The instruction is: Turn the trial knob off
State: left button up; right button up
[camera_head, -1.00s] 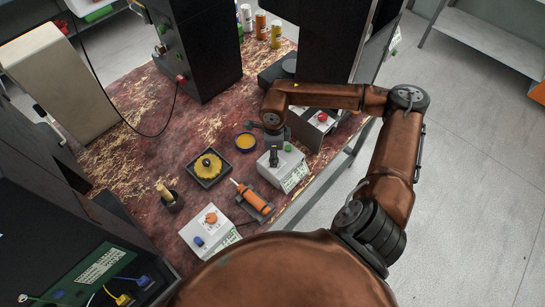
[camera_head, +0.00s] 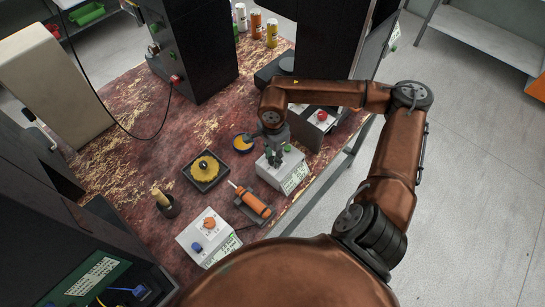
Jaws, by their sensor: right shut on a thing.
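A white control box (camera_head: 294,177) with a green label on its front stands near the right edge of the table. In the earlier frame a dark knob shows on its top; now my right gripper (camera_head: 275,158) is over that spot, pointing down and shut on the knob, which its fingers mostly hide. A second white box (camera_head: 199,235) nearer me has an orange knob (camera_head: 209,223) and a blue button (camera_head: 197,247). Label text is too small to read, and the knob's setting cannot be told. My left gripper is not in view.
A black tray with a yellow piece (camera_head: 205,167), a dark cup (camera_head: 166,205) and a yellow-filled dish (camera_head: 242,142) stand left. A grey box with a red button (camera_head: 321,115) is behind the gripper.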

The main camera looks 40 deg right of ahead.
jog(key=shift+d, duration=0.1)
dwell(0.3)
jog(key=o, duration=1.1)
notch_tip(320, 180, up, 12)
dwell(0.4)
